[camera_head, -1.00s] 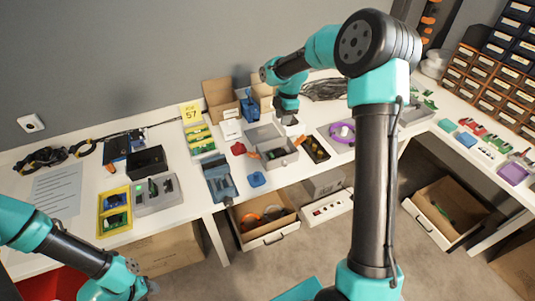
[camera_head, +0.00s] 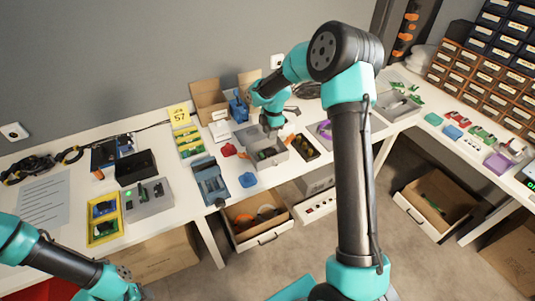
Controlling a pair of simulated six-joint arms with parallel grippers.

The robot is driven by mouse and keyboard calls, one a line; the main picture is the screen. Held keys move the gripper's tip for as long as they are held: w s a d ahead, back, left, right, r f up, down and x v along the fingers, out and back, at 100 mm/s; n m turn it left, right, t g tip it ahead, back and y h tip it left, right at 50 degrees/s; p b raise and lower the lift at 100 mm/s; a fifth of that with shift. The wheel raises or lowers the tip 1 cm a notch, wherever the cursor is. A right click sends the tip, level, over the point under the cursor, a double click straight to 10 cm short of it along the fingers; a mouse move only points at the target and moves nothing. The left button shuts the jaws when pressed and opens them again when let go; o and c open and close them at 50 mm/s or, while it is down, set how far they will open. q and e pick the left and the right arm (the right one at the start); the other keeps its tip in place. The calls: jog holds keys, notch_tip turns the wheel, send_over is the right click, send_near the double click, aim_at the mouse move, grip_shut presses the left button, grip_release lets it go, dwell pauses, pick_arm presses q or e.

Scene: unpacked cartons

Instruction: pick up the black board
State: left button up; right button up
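A small dark, flat piece (camera_head: 306,148) with a lighter edge lies on the white table just right of a grey open box (camera_head: 278,158); it looks most like the black board, though I cannot be sure. My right gripper (camera_head: 281,121) is above the back of the grey box, left of the dark piece and apart from it. Its fingers look spread, with nothing visible between them. My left gripper (camera_head: 136,292) is low at the bottom left, far from the dark piece; its fingers are too unclear to read.
A blue-grey case (camera_head: 209,182) and a blue block (camera_head: 247,180) lie near the table's front edge. A black box (camera_head: 137,166) and a yellow tray (camera_head: 91,234) are at the left. An open drawer (camera_head: 262,232) is below.

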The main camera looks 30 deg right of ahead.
send_over(268, 149)
jog(key=shift+d+f, duration=0.15)
jog(key=shift+f, duration=1.95)
jog(key=shift+a+f, duration=0.15)
jog(key=shift+f, duration=1.15)
jog(key=shift+a+f, duration=0.1)
jog(key=shift+f, duration=1.15)
jog(key=shift+c, duration=0.2)
grip_shut()
